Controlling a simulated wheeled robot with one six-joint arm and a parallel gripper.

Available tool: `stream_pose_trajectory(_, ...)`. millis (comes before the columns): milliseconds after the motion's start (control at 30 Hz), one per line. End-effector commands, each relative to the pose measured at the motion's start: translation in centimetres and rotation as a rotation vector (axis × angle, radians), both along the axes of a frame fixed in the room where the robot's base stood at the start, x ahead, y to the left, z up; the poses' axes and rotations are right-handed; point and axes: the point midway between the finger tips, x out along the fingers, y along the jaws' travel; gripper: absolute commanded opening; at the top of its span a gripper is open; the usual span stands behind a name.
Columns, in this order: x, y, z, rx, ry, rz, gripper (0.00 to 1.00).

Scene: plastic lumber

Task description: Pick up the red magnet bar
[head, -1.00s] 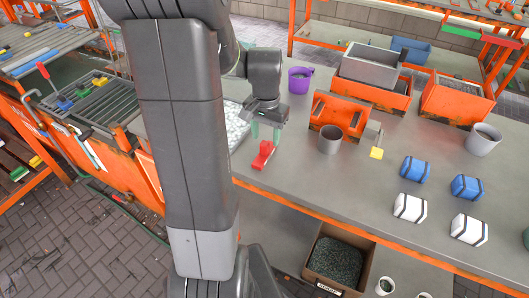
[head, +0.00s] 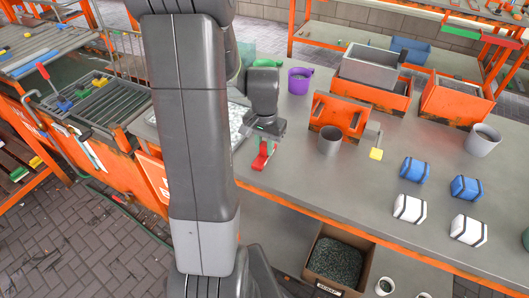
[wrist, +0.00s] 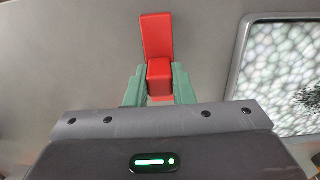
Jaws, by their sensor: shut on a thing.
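The red magnet bar (head: 261,160) is at the left part of the grey table, near its front edge, in the head view. It also shows in the wrist view as a red block with a longer red piece beyond it (wrist: 157,36). My gripper (wrist: 159,88) has its green fingers on either side of the red block and is shut on it. In the head view my gripper (head: 265,146) is over the bar, and its fingers are mostly hidden. I cannot tell whether the bar is clear of the tabletop.
A tray of pale pellets (wrist: 283,70) lies close beside the gripper. A purple bucket (head: 299,82), a grey cup (head: 330,141) and an orange holder (head: 339,115) stand nearby. Blue and white blocks (head: 410,208) lie to the right.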

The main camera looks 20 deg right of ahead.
Motion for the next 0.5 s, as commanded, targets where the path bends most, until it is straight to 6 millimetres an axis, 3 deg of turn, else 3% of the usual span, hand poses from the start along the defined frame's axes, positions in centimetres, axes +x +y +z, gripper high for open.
stream_pose_trajectory(267,0.1,-0.1,1.5,-0.003,-0.005,0.000,0.00)
stream_pose_trajectory(500,0.1,-0.1,6.4,-0.003,-0.007,0.000,0.00)
